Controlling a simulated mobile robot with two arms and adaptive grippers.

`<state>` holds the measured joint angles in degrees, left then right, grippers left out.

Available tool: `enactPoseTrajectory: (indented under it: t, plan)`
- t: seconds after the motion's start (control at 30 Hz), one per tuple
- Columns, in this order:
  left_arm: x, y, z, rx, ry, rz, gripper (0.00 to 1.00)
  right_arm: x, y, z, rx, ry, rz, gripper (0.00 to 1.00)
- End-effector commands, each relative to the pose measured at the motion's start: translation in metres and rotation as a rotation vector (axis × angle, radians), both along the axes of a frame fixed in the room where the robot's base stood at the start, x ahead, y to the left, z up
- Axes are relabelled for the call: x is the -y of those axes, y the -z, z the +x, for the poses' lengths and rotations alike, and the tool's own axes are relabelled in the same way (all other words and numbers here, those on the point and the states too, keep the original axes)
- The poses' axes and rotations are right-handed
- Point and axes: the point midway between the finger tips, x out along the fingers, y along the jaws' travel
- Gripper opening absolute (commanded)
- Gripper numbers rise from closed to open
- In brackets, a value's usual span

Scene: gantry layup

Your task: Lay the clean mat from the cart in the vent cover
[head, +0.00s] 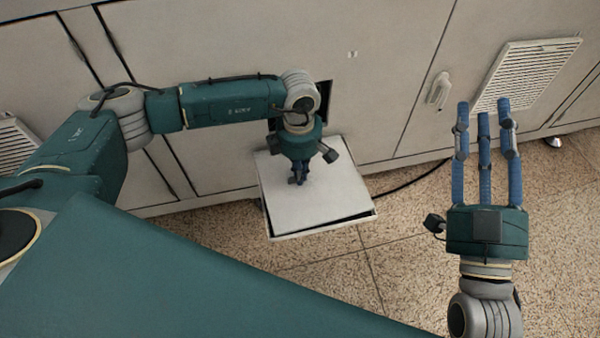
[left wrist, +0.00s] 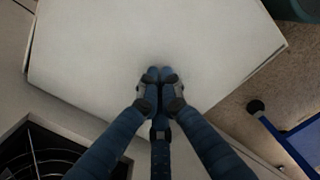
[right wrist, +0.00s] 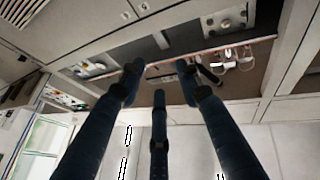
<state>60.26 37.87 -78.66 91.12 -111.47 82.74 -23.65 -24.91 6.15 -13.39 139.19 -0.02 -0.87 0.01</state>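The vent cover (head: 318,231) is a shallow pale tray that stands out from the low cabinet front, below a dark opening. The white mat (head: 325,195) lies in or just over it, with a dark gap along the front right rim. My left gripper (head: 298,181) points down at the middle of the mat, its fingertips together. In the left wrist view the fingertips (left wrist: 160,76) meet on the mat (left wrist: 215,45) and appear to pinch it; the pinched part is hidden. My right gripper (head: 483,108) is empty, its fingers spread and raised.
The cabinet front (head: 390,60) runs along the back, with a handle (head: 438,92) and a louvred vent (head: 530,72) at the right. A black cable (head: 410,183) runs on the speckled floor beside the cover. Bare floor (head: 330,270) lies in front of the cover.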

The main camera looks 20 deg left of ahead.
Motion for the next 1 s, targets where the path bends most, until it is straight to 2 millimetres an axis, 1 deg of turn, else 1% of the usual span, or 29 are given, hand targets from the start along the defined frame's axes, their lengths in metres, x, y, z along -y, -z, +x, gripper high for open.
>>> enactPoseTrajectory:
  t: [0.03,0.27,0.53,0.8,1.0]
  plan:
    - [0.0,0.004,-0.002,-0.004,0.0,0.001,0.0,0.0,0.001,0.0,0.0,0.0,0.0,0.34]
    - [0.0,0.003,-0.003,-0.007,0.0,0.001,0.0,0.0,0.003,0.002,-0.015,0.0,-0.004,0.34]
    - [0.0,-0.002,-0.003,-0.007,0.0,0.002,0.0,0.001,0.019,0.008,-0.089,0.007,-0.026,0.34]
    - [-0.001,-0.008,-0.001,-0.004,0.0,0.001,0.0,0.002,0.038,0.01,-0.168,0.011,-0.044,0.34]
    - [-0.001,-0.012,-0.001,-0.002,0.0,0.001,0.0,0.003,0.048,0.012,-0.216,0.013,-0.055,0.34]
